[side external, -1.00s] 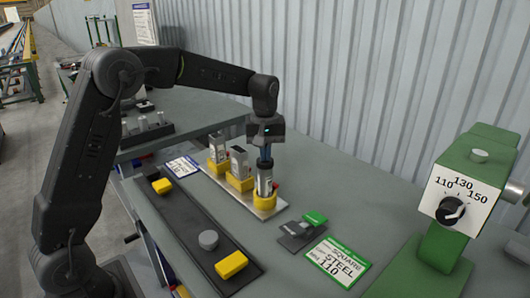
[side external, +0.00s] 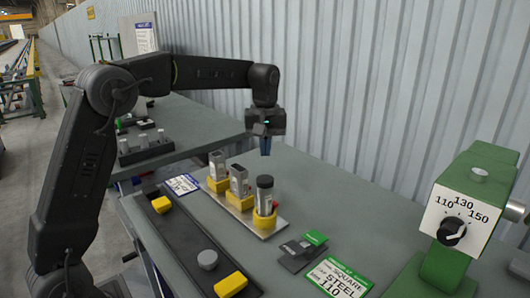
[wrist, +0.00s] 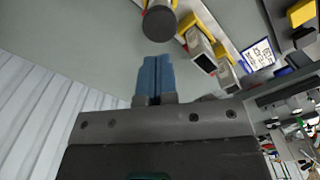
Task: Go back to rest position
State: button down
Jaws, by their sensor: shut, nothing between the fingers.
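My gripper (side external: 265,147) hangs in the air above the grey table (side external: 340,205), its blue fingers together and empty. It is behind and above a rack plate (side external: 270,229) with yellow holders. In the nearest holder stands a cylinder with a black top (side external: 265,192). Two square grey pieces, the middle one (side external: 239,181) and the far one (side external: 217,164), stand in the other holders. In the wrist view the closed blue fingers (wrist: 155,75) point at bare table, just below the cylinder's dark round top (wrist: 159,24).
A green device with a dial (side external: 453,231) stands at the right. A green-edged card (side external: 340,277) and a small grey and green block (side external: 303,246) lie before it. A dark strip (side external: 187,243) with yellow blocks runs along the left. A corrugated wall (side external: 400,90) rises behind.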

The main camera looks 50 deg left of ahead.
dwell(0.5)
jog(key=s+d+r+m+t, duration=0.1)
jog(key=s+d+r+m, duration=0.25)
jog(key=s, duration=0.35)
jog(key=s+d+f+m+t, duration=0.2)
jog(key=s+m, duration=0.1)
jog(key=s, duration=0.7)
jog(key=s+d+f+m+t, duration=0.2)
jog(key=s+m, duration=0.2)
jog(key=s, duration=0.6)
jog(key=shift+s+d+f+t, duration=0.2)
jog(key=shift+s+f+t, duration=0.05)
jog(key=shift+s+t, duration=0.1)
